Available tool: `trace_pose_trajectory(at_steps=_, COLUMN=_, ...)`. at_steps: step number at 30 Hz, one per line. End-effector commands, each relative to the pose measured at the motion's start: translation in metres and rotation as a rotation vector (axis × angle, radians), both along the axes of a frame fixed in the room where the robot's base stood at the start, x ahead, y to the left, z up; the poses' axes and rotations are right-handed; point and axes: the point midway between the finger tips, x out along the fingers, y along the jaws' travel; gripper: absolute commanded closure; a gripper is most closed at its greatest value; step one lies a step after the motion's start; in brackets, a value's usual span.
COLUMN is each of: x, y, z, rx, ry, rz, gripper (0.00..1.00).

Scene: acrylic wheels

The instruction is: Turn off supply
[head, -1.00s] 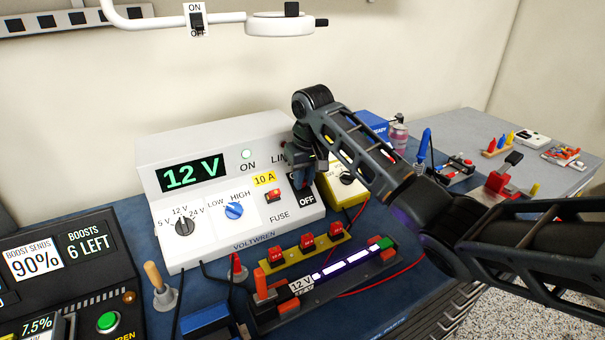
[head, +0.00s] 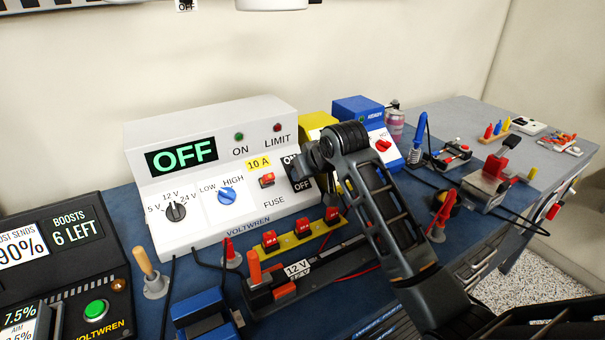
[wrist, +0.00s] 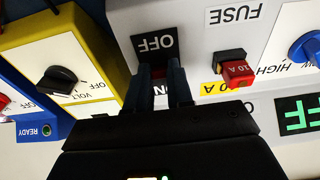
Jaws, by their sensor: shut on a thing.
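The white Voltwren supply (head: 215,120) stands on the bench, its display (head: 182,156) reading OFF. Its ON lamp (head: 239,137) is dark green and unlit. The ON/OFF switch is at the right of its front, by the black OFF label (head: 302,186); the label also shows upside down in the wrist view (wrist: 154,42). My gripper (wrist: 160,78) is at this switch, its two fingers on either side of it, shut on it. The lever itself is mostly hidden between the fingers. In the head view my wrist covers the fingertips.
A 10 A fuse (wrist: 235,70) and a blue LOW/HIGH knob (head: 227,195) sit close beside the switch. A yellow meter (wrist: 70,75) and a blue box (head: 358,110) stand to the supply's right.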

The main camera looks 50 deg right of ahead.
Motion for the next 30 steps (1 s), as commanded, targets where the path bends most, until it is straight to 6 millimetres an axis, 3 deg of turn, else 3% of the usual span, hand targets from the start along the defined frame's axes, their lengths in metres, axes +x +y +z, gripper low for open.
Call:
trace_pose_trajectory(at_steps=12, x=-0.0006, y=-0.0009, z=-0.0008, rx=-0.001, ry=-0.007, rz=-0.002, gripper=1.00)
trace_pose_trajectory(at_steps=13, x=-0.0007, y=-0.0007, z=-0.0008, rx=-0.001, ry=-0.007, rz=-0.002, gripper=0.78)
trace_pose_trajectory(at_steps=20, x=-0.0004, y=-0.0004, z=-0.0007, rx=-0.001, ry=-0.007, rz=-0.001, gripper=0.56)
trace_pose_trajectory(at_steps=30, x=-0.0028, y=0.0008, z=0.0029, rx=-0.001, ry=-0.009, rz=0.000, gripper=0.53)
